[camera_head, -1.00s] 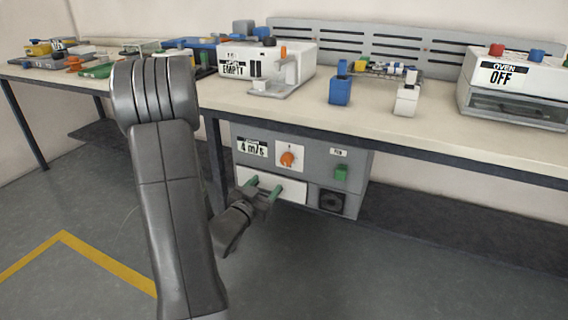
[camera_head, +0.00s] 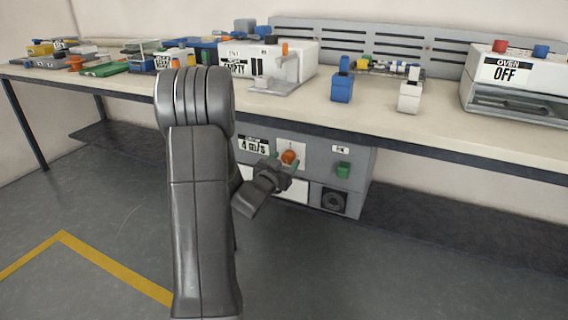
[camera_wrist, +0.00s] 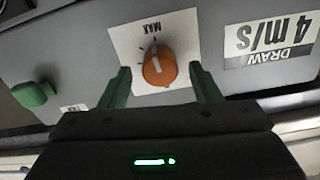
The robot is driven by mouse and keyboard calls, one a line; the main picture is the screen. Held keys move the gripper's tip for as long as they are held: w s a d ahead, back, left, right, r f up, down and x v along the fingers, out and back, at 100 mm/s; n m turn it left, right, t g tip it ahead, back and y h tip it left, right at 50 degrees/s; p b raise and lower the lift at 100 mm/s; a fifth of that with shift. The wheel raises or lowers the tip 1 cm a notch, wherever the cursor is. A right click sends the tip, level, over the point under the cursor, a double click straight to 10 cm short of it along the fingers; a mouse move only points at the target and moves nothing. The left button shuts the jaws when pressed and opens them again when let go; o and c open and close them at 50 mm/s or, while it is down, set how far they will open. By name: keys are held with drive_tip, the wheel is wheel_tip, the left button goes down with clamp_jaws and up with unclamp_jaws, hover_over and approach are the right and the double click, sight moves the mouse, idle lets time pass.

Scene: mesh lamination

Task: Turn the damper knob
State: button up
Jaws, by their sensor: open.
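The damper knob is an orange dial (camera_head: 289,157) on the grey box under the bench. In the wrist view the orange knob (camera_wrist: 160,68) has a white pointer line and sits on a white plate (camera_wrist: 125,45) marked MAX. My gripper (camera_head: 283,168) is in front of the box, close to the knob. In the wrist view my gripper (camera_wrist: 160,88) is open, with one green finger on each side of the knob and a gap on both sides. Whether the fingertips reach the knob's depth I cannot tell.
A DRAW label (camera_wrist: 270,42) reading 4 m/s is beside the knob. The bench's front edge (camera_head: 400,143) runs above the box. The floor in front is free.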

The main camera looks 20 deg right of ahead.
drive_tip(key=c, duration=1)
drive_tip(key=shift+n, duration=0.3)
drive_tip(key=shift+r+n+p, duration=0.1)
drive_tip(key=shift+n+p, duration=0.75)
drive_tip(key=shift+n, duration=0.05)
drive_tip(key=shift+n+p, duration=0.75)
drive_tip(key=shift+n, duration=0.85)
drive_tip(key=o, duration=1)
drive_tip(key=shift+a, duration=0.1)
